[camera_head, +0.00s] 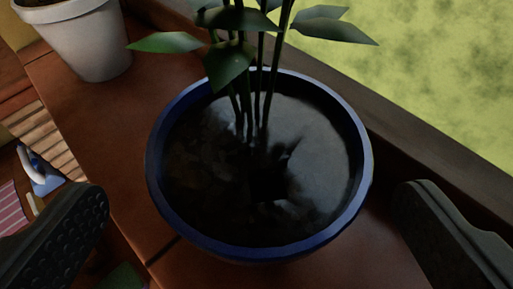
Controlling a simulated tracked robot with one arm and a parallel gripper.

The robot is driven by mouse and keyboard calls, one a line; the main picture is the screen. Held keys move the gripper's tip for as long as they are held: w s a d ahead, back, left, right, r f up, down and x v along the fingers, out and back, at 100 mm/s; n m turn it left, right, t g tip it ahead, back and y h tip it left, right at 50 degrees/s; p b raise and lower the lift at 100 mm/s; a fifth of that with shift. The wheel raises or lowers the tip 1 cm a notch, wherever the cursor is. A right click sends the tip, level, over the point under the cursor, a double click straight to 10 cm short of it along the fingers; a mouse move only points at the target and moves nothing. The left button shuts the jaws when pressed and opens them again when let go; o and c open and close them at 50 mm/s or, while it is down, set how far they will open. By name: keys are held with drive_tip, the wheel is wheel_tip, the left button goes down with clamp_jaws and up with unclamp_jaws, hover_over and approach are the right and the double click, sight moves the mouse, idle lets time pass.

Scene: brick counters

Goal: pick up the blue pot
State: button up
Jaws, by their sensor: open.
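The blue pot (160,190) stands upright in the middle of the camera_head view, on a reddish-brown tiled counter. It is round and filled with dark soil, and a plant (250,60) with several green stems and leaves grows from it. The top of the plant is cut off by the frame's upper edge. My gripper (255,235) is open, one dark finger at the lower left and one at the lower right. The pot's rim lies between and ahead of the fingers, with a visible gap on each side. Nothing is held.
A white pot (88,45) stands on the counter at the upper left. A dark ledge (420,155) runs along the right, with a yellow-green area beyond it. At the far left, lower down, lie a blue-and-white item (40,175) and a red striped cloth (10,212).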

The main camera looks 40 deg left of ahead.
sight(261, 174)
drive_tip(key=shift+x, duration=2.7)
drive_tip(key=shift+w+d, duration=0.1)
drive_tip(key=shift+d, duration=0.05)
drive_tip(key=c, duration=1.5)
drive_tip(key=shift+r, duration=0.1)
drive_tip(key=shift+r, duration=0.1)
